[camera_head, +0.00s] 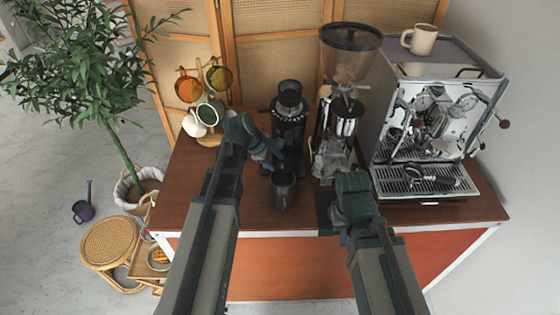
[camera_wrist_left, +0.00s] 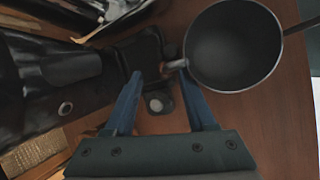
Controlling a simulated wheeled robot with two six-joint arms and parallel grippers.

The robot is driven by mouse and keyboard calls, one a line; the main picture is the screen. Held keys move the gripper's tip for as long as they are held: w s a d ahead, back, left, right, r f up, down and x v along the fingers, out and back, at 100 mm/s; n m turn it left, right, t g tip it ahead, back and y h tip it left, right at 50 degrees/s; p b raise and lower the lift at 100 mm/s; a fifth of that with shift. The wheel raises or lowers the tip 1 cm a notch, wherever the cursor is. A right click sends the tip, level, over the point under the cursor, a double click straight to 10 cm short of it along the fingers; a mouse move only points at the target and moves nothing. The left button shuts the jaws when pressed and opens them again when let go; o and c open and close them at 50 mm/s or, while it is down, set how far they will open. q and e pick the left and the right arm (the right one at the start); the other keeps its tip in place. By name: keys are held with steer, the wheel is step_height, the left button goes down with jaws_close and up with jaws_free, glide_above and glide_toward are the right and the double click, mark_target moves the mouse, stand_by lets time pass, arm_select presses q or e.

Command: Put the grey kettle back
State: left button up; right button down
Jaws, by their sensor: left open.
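The grey kettle, a dark grey open-topped vessel (camera_head: 283,188), stands upright on the wooden counter in front of the small black grinder. In the left wrist view I look down into it (camera_wrist_left: 233,45); a thin dark rod sticks out on its right and a small nub on its left. My left gripper (camera_head: 272,158) is open and empty beside it. In the left wrist view its blue fingers (camera_wrist_left: 158,75) point toward the black grinder base, the right fingertip near the nub; contact cannot be told. My right gripper (camera_head: 350,215) is near the counter's front edge; its fingers are hidden.
A small black grinder (camera_head: 289,120) and a large grinder (camera_head: 345,115) stand behind. The espresso machine (camera_head: 435,120) is at right with a mug (camera_head: 420,40) on top. A mug rack (camera_head: 208,140) stands at left. A dark mat (camera_head: 325,212) lies by the right gripper.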

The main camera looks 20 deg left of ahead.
arm_select(q)
steer(key=p+v, duration=0.7)
steer(key=v, duration=0.2)
steer(key=shift+r, duration=0.2)
arm_select(e)
step_height(320, 180, up, 8)
steer(key=shift+r, duration=0.15)
arm_select(q)
steer(key=shift+s+a, duration=0.1)
